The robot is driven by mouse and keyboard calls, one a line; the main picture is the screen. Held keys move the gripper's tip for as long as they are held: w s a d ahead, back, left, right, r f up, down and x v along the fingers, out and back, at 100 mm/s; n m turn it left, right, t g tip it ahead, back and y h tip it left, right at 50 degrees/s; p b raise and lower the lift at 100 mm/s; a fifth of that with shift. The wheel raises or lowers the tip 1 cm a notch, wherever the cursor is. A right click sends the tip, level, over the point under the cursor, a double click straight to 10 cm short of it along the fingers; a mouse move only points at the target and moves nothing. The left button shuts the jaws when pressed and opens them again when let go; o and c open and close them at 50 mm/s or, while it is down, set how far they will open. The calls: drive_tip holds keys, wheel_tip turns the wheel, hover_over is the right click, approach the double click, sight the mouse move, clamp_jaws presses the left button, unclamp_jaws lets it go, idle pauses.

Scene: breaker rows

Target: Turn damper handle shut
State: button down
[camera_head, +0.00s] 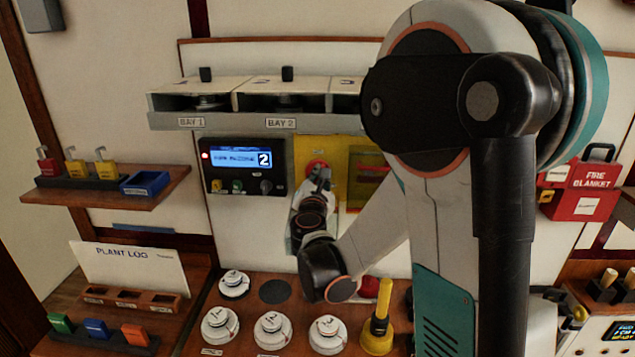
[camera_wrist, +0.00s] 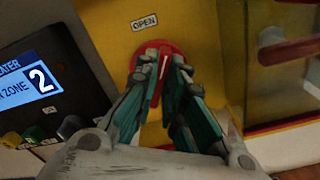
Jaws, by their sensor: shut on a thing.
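The damper handle is a red round knob (camera_wrist: 158,46) on a yellow panel (camera_wrist: 105,18), with an OPEN label (camera_wrist: 144,21) above it. A thin bar on it stands nearly upright, tilted slightly right at the top. My gripper (camera_wrist: 163,66) is shut on the handle, with one finger on each side of the bar. In the head view the red knob (camera_head: 316,165) shows just above my gripper (camera_head: 319,180), which hides its lower part. Further marks around the knob are hidden by my fingers.
Left of the yellow panel is a display unit (camera_head: 244,165) showing 2. A second yellow frame with a red handle (camera_wrist: 288,50) is close on the right. The bay shelf (camera_head: 240,122) overhangs above. White round pieces (camera_head: 272,330) stand on the counter below.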

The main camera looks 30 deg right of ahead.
drive_tip(key=m, duration=0.2)
drive_tip(key=m+b, duration=0.1)
drive_tip(key=m, duration=0.1)
drive_tip(key=m+b, duration=0.1)
drive_tip(key=m, duration=0.1)
drive_tip(key=shift+s+d+f+m, duration=0.1)
drive_tip(key=shift+f+m, duration=0.15)
drive_tip(key=shift+m, duration=0.05)
drive_tip(key=m+b, duration=0.1)
drive_tip(key=m, duration=0.4)
drive_tip(key=shift+f, duration=0.1)
drive_tip(key=shift+m, duration=0.3)
drive_tip(key=c, duration=1.7)
unclamp_jaws()
drive_tip(key=v, duration=1.2)
drive_tip(key=shift+s, duration=0.1)
